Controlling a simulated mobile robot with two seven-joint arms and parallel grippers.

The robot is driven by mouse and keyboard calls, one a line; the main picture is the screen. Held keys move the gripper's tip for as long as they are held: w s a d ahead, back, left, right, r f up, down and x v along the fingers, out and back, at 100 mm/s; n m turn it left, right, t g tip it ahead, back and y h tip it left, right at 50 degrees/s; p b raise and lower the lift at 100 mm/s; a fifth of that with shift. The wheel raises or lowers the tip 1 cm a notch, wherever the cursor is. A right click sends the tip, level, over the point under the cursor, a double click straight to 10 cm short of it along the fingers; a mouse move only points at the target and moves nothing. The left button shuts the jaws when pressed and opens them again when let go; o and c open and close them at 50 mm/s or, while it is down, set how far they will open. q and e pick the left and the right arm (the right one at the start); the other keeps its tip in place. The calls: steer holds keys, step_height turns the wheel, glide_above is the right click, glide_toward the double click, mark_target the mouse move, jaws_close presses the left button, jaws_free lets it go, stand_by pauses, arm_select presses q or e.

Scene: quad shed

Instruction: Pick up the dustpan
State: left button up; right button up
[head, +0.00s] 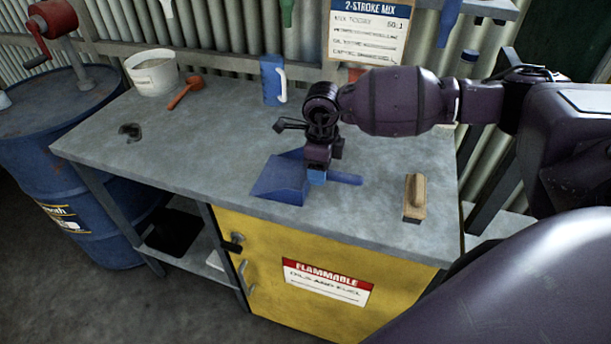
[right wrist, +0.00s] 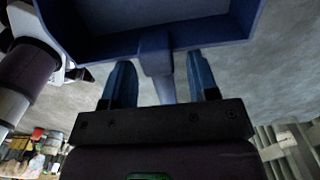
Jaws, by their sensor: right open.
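A blue dustpan (head: 277,181) lies on the grey workbench, its pan to the left and its handle (head: 345,178) pointing right. My right gripper (head: 316,180) is over the dustpan where the pan meets the handle. In the right wrist view the two blue fingers of the right gripper (right wrist: 161,85) stand apart on either side of the dustpan's handle (right wrist: 157,62), with a gap on both sides. The pan (right wrist: 150,35) fills the top of that view.
A wooden-backed brush (head: 415,197) lies right of the dustpan. The bench's left part is mostly clear.

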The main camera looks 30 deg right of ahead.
steer(key=shift+f, duration=0.35)
steer(key=shift+r, duration=0.1)
jaws_close()
